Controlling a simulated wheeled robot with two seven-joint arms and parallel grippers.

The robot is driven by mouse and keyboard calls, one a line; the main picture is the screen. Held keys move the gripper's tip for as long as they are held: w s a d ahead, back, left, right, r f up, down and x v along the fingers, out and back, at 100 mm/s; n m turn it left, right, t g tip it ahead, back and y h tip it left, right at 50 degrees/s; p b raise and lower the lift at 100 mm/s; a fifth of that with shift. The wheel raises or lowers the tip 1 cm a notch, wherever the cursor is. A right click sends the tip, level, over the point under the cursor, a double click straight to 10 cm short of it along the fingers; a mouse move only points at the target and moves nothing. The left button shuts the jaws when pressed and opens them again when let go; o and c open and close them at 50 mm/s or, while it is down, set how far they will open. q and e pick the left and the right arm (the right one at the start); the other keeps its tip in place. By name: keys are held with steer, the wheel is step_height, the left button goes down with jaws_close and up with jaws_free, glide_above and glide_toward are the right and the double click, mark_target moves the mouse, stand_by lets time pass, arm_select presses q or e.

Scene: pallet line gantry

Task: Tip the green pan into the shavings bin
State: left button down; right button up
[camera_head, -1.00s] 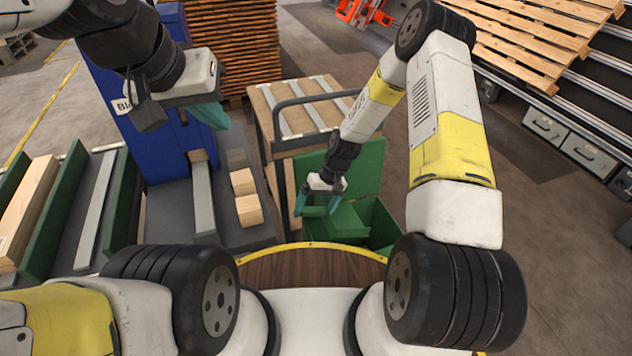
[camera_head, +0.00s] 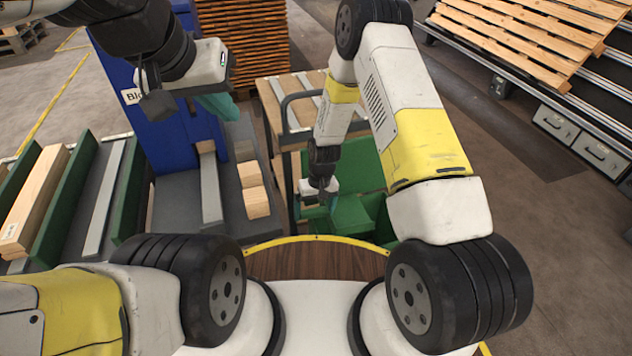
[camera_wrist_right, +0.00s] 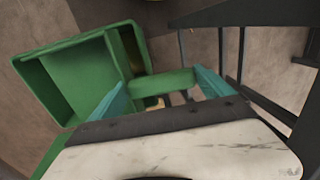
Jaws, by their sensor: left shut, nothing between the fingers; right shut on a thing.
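My right gripper (camera_head: 324,202) reaches down at the green containers in front of me. Its teal fingers in the right wrist view are shut on a narrow green part of the green pan (camera_wrist_right: 160,82). In the head view the pan (camera_head: 350,214) appears as a green block beside the fingers; its inside is not clear. A larger open green container, seemingly the shavings bin (camera_wrist_right: 75,75), lies left of the fingers in the wrist view. Bin and pan overlap in the head view, so their exact contact cannot be told. My left gripper (camera_head: 218,108) is shut and empty, raised by the blue column.
A wooden-topped cart (camera_head: 268,98) with a dark rail stands just behind the green containers. Pallets (camera_head: 530,40) and grey drawers (camera_head: 557,122) are at the right. Floor right of my arm is clear.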

steer(key=shift+s+a+f+h, duration=0.1)
steer(key=shift+a+f+h, duration=0.15)
steer(key=shift+f+h, duration=0.2)
steer(key=shift+a+f+h, duration=0.25)
steer(key=shift+f+h, duration=0.1)
steer(key=shift+f, duration=0.15)
steer(key=shift+t, duration=0.3)
steer(key=shift+r, duration=3)
